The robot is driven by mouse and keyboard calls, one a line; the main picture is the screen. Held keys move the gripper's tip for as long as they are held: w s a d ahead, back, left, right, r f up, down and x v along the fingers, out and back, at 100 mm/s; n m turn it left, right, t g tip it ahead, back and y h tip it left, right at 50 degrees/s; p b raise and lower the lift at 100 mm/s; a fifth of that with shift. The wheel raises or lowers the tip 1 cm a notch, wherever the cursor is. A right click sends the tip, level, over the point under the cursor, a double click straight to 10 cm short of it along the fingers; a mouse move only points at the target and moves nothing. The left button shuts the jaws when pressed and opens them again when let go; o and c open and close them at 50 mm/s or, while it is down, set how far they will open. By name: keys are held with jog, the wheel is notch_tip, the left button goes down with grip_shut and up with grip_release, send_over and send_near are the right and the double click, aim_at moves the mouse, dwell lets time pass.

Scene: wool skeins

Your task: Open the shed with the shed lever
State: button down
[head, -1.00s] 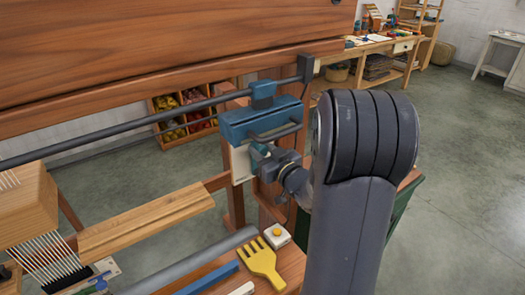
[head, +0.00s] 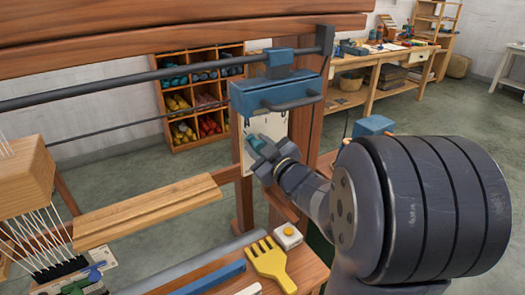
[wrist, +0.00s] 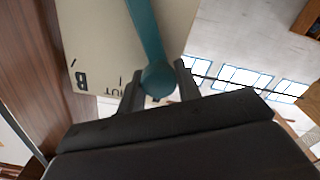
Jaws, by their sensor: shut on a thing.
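The shed lever (wrist: 148,38) is a teal bar with a round knob. In the wrist view it comes down from the top and its knob sits between my fingers. My gripper (wrist: 160,77) is shut on this knob. Behind it is a pale plate (wrist: 88,35) with dark printed marks, including a letter B. In the head view the plate (head: 276,128) hangs on the wooden loom post below a blue box with a dark handle (head: 276,94). My gripper (head: 262,152) is in front of the plate's lower part and hides much of the lever.
A dark horizontal bar (head: 120,86) runs left from the loom post. A yarn cubby (head: 195,100) stands behind.

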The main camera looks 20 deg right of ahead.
dwell(0.4)
jog(key=c, duration=1)
grip_release()
jog(key=shift+c, duration=0.2)
jog(key=shift+s, duration=0.1)
jog(key=s+d, duration=0.2)
jog(key=s, duration=0.8)
jog(key=shift+s, duration=0.2)
jog(key=w, duration=0.3)
jog(key=w+a, duration=0.1)
jog(key=w, duration=0.3)
jog(key=w+a, duration=0.1)
jog(key=w, duration=0.2)
jog(key=shift+w+a, duration=0.1)
jog(key=shift+w, duration=0.3)
jog(key=shift+s, duration=0.1)
jog(key=shift+s, duration=0.15)
